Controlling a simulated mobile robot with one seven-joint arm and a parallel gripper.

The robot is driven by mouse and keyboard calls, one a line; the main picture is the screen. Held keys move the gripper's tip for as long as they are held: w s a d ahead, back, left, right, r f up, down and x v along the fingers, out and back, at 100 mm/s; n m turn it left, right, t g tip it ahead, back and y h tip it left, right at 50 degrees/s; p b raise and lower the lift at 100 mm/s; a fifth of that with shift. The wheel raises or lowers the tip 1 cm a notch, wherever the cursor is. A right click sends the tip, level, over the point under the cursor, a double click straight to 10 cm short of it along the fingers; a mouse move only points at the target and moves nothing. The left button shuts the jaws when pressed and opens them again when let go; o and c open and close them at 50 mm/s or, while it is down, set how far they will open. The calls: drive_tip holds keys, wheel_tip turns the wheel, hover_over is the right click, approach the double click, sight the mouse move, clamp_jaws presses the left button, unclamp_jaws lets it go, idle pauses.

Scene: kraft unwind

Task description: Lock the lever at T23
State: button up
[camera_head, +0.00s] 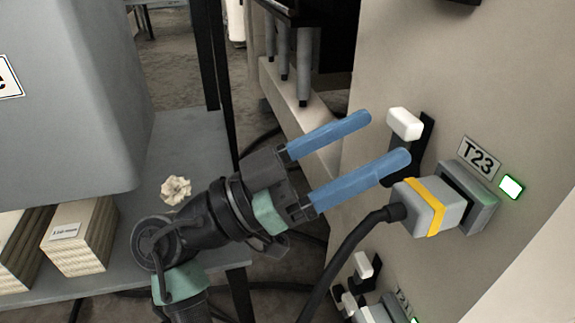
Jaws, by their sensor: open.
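The T23 label (479,156) is on the beige panel at the right. Beside it a grey plug with a yellow band (431,206) sits in its socket (471,199), with a black cable hanging down. A small light (511,187) right of the label glows, whitish green. The lever, with a white handle (405,123) on a black mount, is above and left of the plug. My gripper (390,138) is open and empty, its two blue fingers pointing at the panel. The fingertips show just left of and below the white handle; I cannot tell if they touch it.
Below, another white lever (363,265) and socket with a partly hidden label stand on the panel. A grey shelf (178,145) at the left carries a large grey box (75,90), stacked wooden-looking blocks (78,238) and a crumpled pale piece (176,190). The black cable (340,265) hangs under my gripper.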

drive_tip(key=p+v, duration=0.3)
drive_tip(key=v, duration=0.6)
drive_tip(key=shift+a, duration=0.25)
drive_tip(key=shift+s+f+g, duration=0.1)
drive_tip(key=shift+s+g, duration=0.05)
drive_tip(key=shift+g, duration=0.15)
